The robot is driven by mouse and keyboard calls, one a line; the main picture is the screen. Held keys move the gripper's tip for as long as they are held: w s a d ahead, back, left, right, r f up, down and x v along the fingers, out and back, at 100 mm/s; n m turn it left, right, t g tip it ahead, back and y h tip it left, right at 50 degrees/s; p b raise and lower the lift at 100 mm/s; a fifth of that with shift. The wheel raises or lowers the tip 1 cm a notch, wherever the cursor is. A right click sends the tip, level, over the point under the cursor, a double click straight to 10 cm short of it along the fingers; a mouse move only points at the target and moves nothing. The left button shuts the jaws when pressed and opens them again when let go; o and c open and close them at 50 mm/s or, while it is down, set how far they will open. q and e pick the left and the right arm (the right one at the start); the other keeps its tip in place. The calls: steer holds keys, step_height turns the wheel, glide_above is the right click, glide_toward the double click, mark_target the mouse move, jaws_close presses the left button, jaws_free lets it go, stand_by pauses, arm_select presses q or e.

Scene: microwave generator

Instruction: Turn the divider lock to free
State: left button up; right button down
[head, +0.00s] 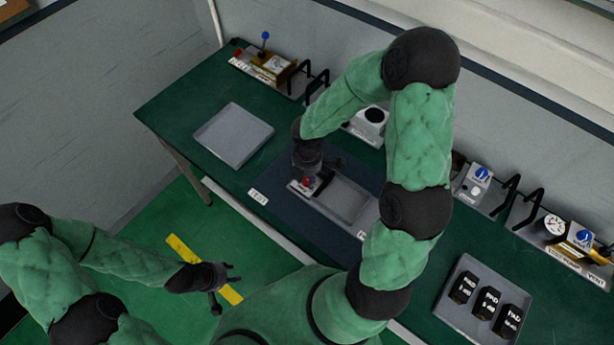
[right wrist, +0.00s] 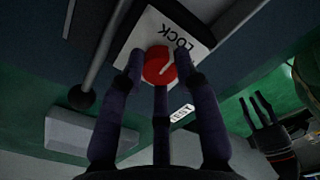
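The divider lock is a red knob (right wrist: 158,67) with a pale pointer line, on a white plate (right wrist: 136,38) marked LOCK. The pointer line slants toward the LOCK word. The knob also shows in the head view (head: 307,182) at the left end of a grey tray unit (head: 345,199). My right gripper (right wrist: 160,72) is at the knob, with its fingers around it; the frames do not show clearly whether they press on it. My left gripper (head: 224,280) is open and empty over the floor in front of the bench.
An empty grey tray (head: 233,135) lies left on the green bench. A tray of black pads (head: 451,308) is at the right. Fixtures with a blue-knobbed lever (head: 265,36), black handles and gauges (head: 553,228) line the back. My right arm hides part of the bench.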

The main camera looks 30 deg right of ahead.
steer(key=shift+m, duration=0.3)
steer(key=m+b, duration=0.2)
steer(key=m, duration=0.1)
steer(key=shift+f+m+b, duration=0.1)
steer(key=shift+m+b, duration=0.25)
steer(key=shift+m, duration=0.05)
steer(key=m+b, duration=0.2)
steer(key=m, duration=0.2)
steer(key=m+b, duration=0.2)
steer(key=m, duration=0.3)
steer(key=shift+b, duration=0.4)
steer(key=shift+m+b, duration=0.9)
steer(key=shift+m, duration=1.4)
steer(key=c, duration=1.2)
jaws_free()
